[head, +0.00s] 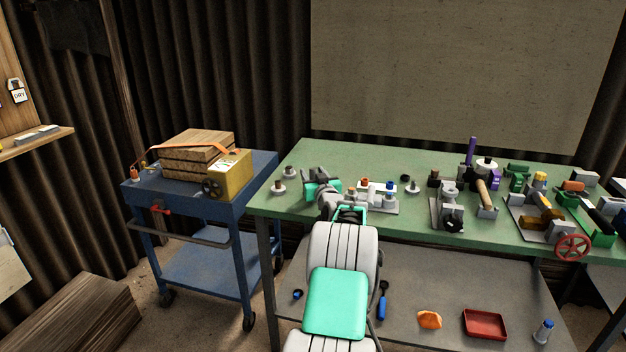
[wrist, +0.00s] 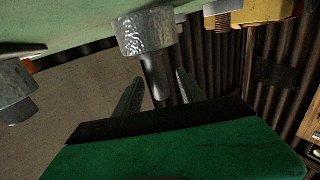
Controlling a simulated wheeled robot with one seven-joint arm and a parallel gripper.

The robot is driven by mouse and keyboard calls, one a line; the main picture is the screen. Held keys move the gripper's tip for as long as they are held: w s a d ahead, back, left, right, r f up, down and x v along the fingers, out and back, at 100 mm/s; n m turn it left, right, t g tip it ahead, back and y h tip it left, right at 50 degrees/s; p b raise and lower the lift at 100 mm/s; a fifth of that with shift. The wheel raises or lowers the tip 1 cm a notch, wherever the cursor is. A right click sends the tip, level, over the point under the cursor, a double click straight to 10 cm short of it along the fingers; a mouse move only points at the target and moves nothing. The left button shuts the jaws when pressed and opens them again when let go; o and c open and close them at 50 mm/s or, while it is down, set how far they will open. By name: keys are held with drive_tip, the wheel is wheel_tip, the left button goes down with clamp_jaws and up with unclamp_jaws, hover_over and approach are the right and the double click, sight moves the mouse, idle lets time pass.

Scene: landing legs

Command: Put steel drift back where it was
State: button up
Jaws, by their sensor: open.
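My gripper (wrist: 160,95) is open, with one finger on each side of a dark round rod in the wrist view. I take this rod to be the steel drift (wrist: 154,72). One end of it meets a shiny round steel collar (wrist: 147,32) on the green bench; I cannot tell whether the fingers touch the rod. In the head view my gripper (head: 312,180) is low over the bench's left end, and the rod cannot be made out clearly there. A second steel collar (wrist: 14,88) shows at the left of the wrist view.
The green bench (head: 300,155) holds small round steel pieces (head: 278,188) at left and several fixtures, a mallet (head: 483,192) and a red handwheel (head: 573,247) at right. A blue trolley (head: 262,165) with a yellow box (head: 232,172) stands left. A red tray (head: 485,324) is below.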

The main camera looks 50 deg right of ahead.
clamp_jaws()
idle(0.4)
drive_tip(key=shift+r, duration=0.1)
